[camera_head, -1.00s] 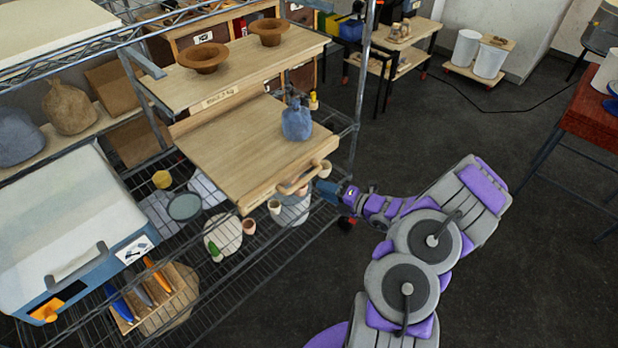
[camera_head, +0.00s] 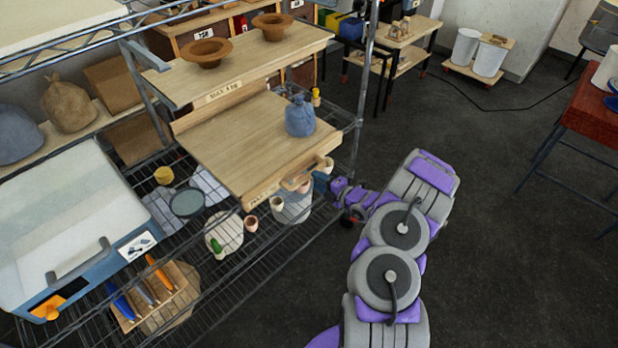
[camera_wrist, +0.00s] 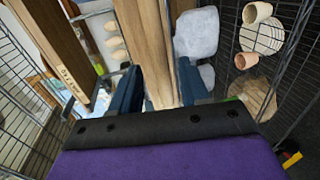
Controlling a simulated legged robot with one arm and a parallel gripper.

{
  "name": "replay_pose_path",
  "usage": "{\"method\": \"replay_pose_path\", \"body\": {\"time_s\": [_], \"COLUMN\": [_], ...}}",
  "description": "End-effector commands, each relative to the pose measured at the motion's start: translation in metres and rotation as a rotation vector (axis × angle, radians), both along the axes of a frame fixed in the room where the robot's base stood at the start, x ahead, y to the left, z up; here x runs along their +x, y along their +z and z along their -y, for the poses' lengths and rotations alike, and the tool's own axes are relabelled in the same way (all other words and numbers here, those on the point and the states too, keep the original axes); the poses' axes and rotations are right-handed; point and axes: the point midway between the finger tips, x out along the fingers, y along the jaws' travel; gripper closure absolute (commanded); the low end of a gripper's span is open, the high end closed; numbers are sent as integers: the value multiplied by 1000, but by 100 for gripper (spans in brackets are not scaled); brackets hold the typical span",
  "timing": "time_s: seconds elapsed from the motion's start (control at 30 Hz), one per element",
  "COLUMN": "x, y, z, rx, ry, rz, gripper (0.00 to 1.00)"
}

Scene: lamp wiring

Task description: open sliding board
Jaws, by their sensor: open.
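The sliding board (camera_head: 240,145) is a light wooden board partly pulled out below an upper wooden shelf. My gripper (camera_head: 321,184) is at the right end of the handle in the head view, small and partly hidden. In the wrist view the dark blue fingers of my gripper (camera_wrist: 160,88) are open on either side of a wooden bar (camera_wrist: 148,45), which seems to be the handle.
The upper shelf (camera_head: 235,68) holds two brown bowls. Small pots and a round plate (camera_head: 187,203) stand on the wire rack (camera_head: 240,270) below. A blue-and-white box (camera_head: 75,225) stands at left. The dark floor (camera_head: 480,200) at right is clear up to the red table (camera_head: 590,118).

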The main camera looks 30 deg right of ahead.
Motion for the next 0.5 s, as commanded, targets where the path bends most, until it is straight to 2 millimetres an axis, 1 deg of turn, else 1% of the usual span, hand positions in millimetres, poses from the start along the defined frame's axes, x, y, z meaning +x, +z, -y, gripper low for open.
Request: {"method": "replay_pose_path", "body": {"time_s": [0.03,0.2,0.33,0.5], "x": [9,34,46,52], "y": [-5,-9,-11,-12], "z": [-4,-9,-13,-16], "rx": [-2,0,1,3], "ry": [5,4,1,1], "rz": [-2,0,1,0], "gripper": [54,54,54,54]}}
